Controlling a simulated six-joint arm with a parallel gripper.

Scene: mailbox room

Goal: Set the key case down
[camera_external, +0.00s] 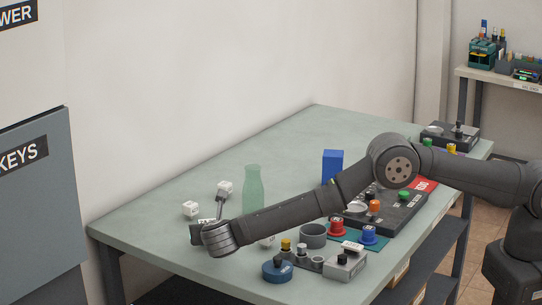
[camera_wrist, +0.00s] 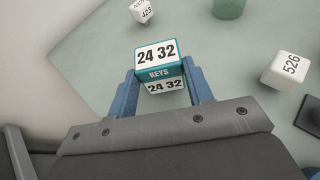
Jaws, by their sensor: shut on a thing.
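The key case (camera_wrist: 159,73) is a small teal box with white labels reading "24 32" and the word KEYS. In the wrist view it sits between the two blue fingers of my gripper (camera_wrist: 163,92), which is shut on it. In the external view my gripper (camera_external: 203,230) is low at the near left part of the green table (camera_external: 140,215), and the key case there is mostly hidden by my wrist. I cannot tell whether the case touches the table.
White numbered cubes (camera_external: 190,208) stand nearby; one marked 526 (camera_wrist: 287,68) is to the right in the wrist view. A green bottle (camera_external: 253,187) and blue block (camera_external: 333,166) stand behind my arm. Knobs, a grey cup (camera_external: 313,236) and a control box (camera_external: 345,262) crowd the right.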

